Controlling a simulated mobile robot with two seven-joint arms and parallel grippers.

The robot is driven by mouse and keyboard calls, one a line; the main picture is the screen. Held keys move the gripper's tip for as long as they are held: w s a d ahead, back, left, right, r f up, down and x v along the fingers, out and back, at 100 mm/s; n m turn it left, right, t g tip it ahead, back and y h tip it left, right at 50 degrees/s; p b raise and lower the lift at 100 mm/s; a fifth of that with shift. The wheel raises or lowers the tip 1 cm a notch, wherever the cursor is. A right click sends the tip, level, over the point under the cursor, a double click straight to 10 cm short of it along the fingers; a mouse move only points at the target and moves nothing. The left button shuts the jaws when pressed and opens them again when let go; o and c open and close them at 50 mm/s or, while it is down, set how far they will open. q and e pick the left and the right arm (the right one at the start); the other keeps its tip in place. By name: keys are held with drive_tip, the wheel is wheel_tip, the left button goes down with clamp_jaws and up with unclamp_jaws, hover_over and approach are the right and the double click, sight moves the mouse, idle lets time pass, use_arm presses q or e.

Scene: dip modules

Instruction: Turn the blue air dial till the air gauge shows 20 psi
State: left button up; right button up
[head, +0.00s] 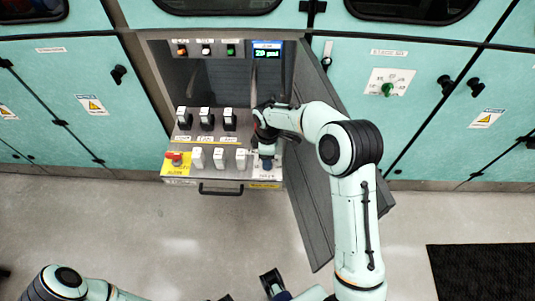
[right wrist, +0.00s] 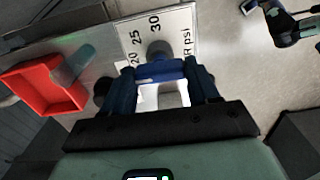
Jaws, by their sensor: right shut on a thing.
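The blue air dial (right wrist: 160,72) sits at the right end of the control shelf, over a white scale plate (right wrist: 130,38) marked 20, 25, 30 and psi. My right gripper (right wrist: 162,82) is shut on the dial, one dark finger on each side. In the head view, my right gripper (head: 266,157) reaches down onto the dial and hides much of it. The air gauge (head: 267,53), a small blue-topped display at the upper right of the cabinet, reads 20 psi. Part of my left arm's end (head: 272,284) shows low in the head view; its fingers are unclear.
A red stop button (head: 176,157) on a yellow plate is at the shelf's left end. Several black switches (head: 205,118) and white switches (head: 219,157) fill the shelf. An open grey door (head: 313,210) stands right of the cabinet. A red guard (right wrist: 45,85) is near my right gripper.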

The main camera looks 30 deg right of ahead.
drive_tip(key=shift+w+r, duration=0.1)
drive_tip(key=shift+r, duration=0.05)
idle(0.3)
drive_tip(key=o, duration=1.1)
drive_tip(key=shift+c, duration=0.2)
wheel_tip(320, 180, up, 13)
drive_tip(key=p, duration=0.1)
drive_tip(key=shift+r, duration=0.2)
drive_tip(key=shift+f, duration=0.1)
